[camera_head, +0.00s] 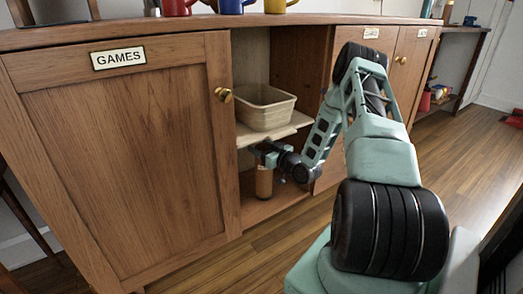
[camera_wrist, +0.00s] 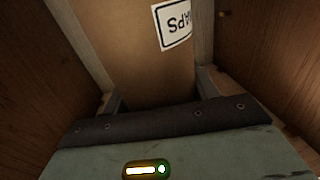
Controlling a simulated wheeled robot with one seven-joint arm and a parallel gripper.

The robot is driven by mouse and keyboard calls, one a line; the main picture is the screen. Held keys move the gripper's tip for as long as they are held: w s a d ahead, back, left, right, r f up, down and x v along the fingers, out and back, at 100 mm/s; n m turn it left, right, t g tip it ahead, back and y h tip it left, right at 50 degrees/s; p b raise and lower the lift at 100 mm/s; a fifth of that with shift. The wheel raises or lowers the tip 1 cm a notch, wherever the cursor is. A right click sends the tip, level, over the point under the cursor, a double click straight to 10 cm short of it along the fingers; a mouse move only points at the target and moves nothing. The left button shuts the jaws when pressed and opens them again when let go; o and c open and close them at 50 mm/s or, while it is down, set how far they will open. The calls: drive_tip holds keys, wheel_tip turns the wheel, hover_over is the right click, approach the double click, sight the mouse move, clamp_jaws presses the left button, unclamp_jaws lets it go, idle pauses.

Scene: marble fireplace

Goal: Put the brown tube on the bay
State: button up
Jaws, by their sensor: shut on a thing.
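The brown tube (camera_head: 264,182) is upright in the lower part of the open cabinet bay (camera_head: 282,205), under the shelf. My gripper (camera_head: 262,155) reaches into the bay from the right and is shut on the tube near its upper part. In the wrist view the tube (camera_wrist: 128,45) fills the space between my two fingers (camera_wrist: 160,95), with a white label showing upside-down letters. Whether the tube's foot touches the bay floor cannot be told.
A beige bin (camera_head: 265,108) stands on the shelf (camera_head: 270,135) just above my gripper. A closed door marked GAMES (camera_head: 125,160) bounds the bay on the left, and other doors (camera_head: 402,60) stand to the right. Mugs (camera_head: 230,6) are on the cabinet top.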

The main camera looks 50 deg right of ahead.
drive_tip(key=shift+f, duration=0.1)
drive_tip(key=o, duration=1.3)
drive_tip(key=shift+s, duration=0.1)
drive_tip(key=s+p, duration=0.1)
drive_tip(key=s, duration=0.3)
drive_tip(key=s+p, duration=0.2)
drive_tip(key=s, duration=0.2)
drive_tip(key=s+a+p, duration=0.1)
drive_tip(key=s, duration=0.2)
drive_tip(key=shift+s, duration=0.4)
